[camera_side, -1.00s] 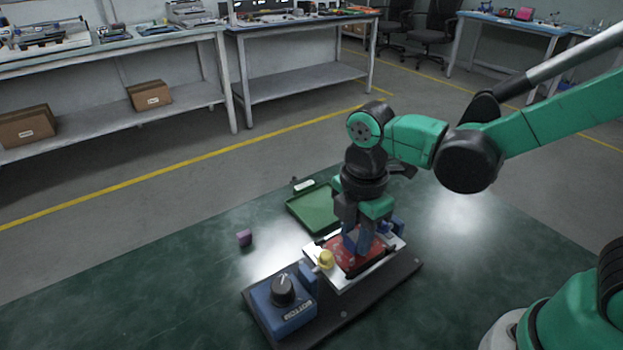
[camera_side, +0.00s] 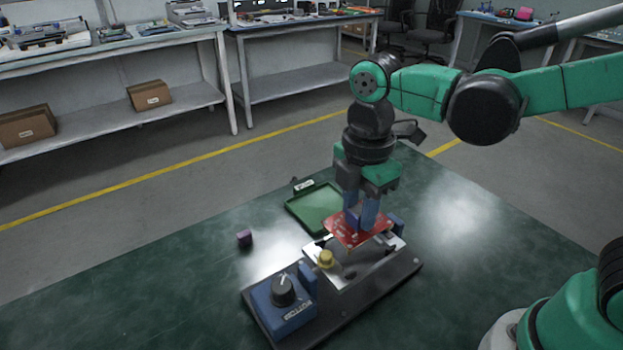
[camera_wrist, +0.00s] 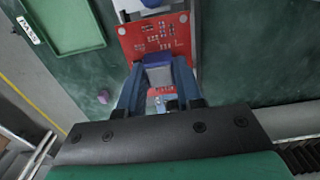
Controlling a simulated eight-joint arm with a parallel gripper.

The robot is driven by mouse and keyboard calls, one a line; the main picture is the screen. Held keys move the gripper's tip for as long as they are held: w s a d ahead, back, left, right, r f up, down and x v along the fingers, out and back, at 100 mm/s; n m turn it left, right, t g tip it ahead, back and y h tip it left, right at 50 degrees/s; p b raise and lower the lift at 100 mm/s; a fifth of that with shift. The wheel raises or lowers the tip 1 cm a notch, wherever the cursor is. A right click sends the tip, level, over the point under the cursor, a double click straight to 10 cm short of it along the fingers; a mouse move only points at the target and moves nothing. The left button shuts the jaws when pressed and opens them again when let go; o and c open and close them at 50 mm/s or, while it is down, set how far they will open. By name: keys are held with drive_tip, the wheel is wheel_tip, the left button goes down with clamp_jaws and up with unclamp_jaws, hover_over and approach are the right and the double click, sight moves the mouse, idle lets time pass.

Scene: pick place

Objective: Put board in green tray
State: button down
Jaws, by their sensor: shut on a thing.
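A red circuit board (camera_side: 345,232) is held in my gripper (camera_side: 361,222), a little above the metal plate of a fixture (camera_side: 362,275). In the wrist view the board (camera_wrist: 175,32) shows between and beyond the blue fingers of my gripper (camera_wrist: 158,66), which are shut on a part of it. The green tray (camera_side: 312,212) lies flat on the table behind and left of the board in the side view, and it looks empty. In the wrist view the tray (camera_wrist: 72,28) is at the upper left.
The fixture has a blue box with a black knob (camera_side: 284,290) and a yellow knob (camera_side: 326,259). The table right of the fixture is clear.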

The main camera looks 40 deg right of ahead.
drive_tip(key=shift+r, duration=0.55)
